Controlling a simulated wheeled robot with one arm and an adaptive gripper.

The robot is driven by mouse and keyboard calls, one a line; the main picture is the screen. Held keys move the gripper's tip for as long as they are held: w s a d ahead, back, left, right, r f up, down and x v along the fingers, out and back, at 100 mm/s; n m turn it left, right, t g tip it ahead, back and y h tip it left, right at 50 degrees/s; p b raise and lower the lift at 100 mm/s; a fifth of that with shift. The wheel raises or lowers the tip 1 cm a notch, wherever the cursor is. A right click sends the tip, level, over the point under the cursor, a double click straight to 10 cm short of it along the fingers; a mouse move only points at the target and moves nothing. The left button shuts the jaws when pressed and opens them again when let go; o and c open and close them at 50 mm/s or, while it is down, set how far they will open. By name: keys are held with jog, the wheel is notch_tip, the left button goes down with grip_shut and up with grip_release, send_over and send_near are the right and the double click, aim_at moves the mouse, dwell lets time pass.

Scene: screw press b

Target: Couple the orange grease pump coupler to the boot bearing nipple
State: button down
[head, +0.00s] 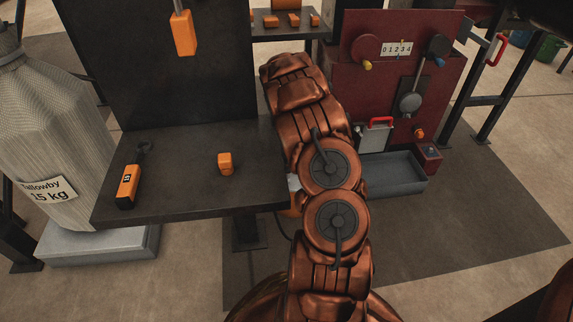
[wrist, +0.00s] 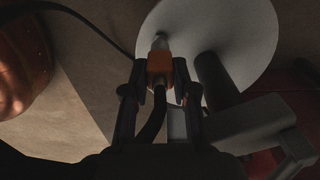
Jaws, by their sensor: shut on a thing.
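In the wrist view my gripper (wrist: 160,75) is shut on the orange grease pump coupler (wrist: 160,62). A black hose (wrist: 153,122) runs back from the coupler between the fingers. A short pale metal tip (wrist: 160,41) shows just beyond the coupler, in front of a light grey disc (wrist: 225,30). I cannot tell whether this tip belongs to the coupler or is the boot bearing nipple, nor whether the two touch. In the head view my arm hides the gripper and the coupler.
A dark bench (head: 190,185) holds an orange-handled tool (head: 128,185) and a small orange block (head: 225,163). A red machine panel (head: 340,105) with knobs stands at the right, above a grey tray (head: 400,178). A dark post (wrist: 212,80) and grey bar (wrist: 240,125) lie right of my gripper.

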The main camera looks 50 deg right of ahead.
jog(key=shift+r, duration=0.5)
jog(key=shift+r+p, duration=0.7)
dwell(1.2)
